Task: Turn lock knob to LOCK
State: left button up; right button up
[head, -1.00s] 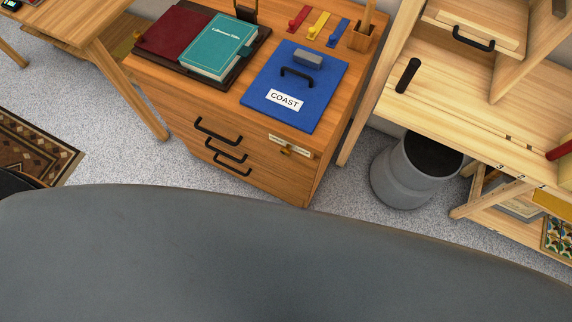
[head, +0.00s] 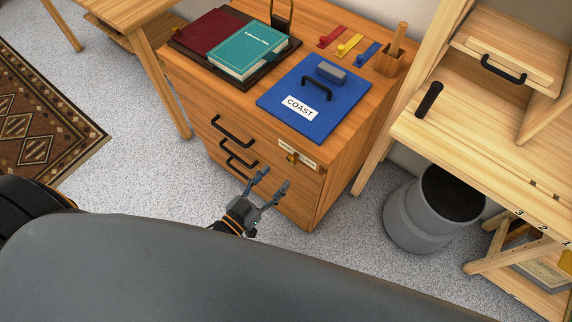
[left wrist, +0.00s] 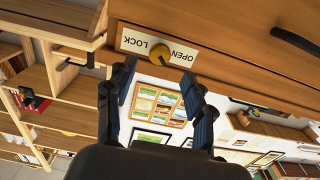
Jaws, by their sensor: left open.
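The lock knob (left wrist: 160,53) is a small round brass-yellow knob on a white plate (left wrist: 134,39) lettered OPEN and LOCK, on the wooden drawer cabinet's front. The left wrist view shows it upside down. My left gripper (head: 273,184) is open and empty, below and left of the knob in the head view. In the left wrist view its fingers (left wrist: 161,80) sit apart, with the knob between and beyond their tips, not touching. My right gripper is not in view.
The cabinet front has several black drawer handles (head: 232,132) left of the knob. On its top lie a blue COAST board (head: 275,100), a teal book (head: 246,52) and coloured tags. A grey bin (head: 415,220) stands right of it. Carpet is clear in front.

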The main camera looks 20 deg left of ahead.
aim_at(290, 162)
pick_arm(q)
jog(key=x, duration=0.6)
grip_shut()
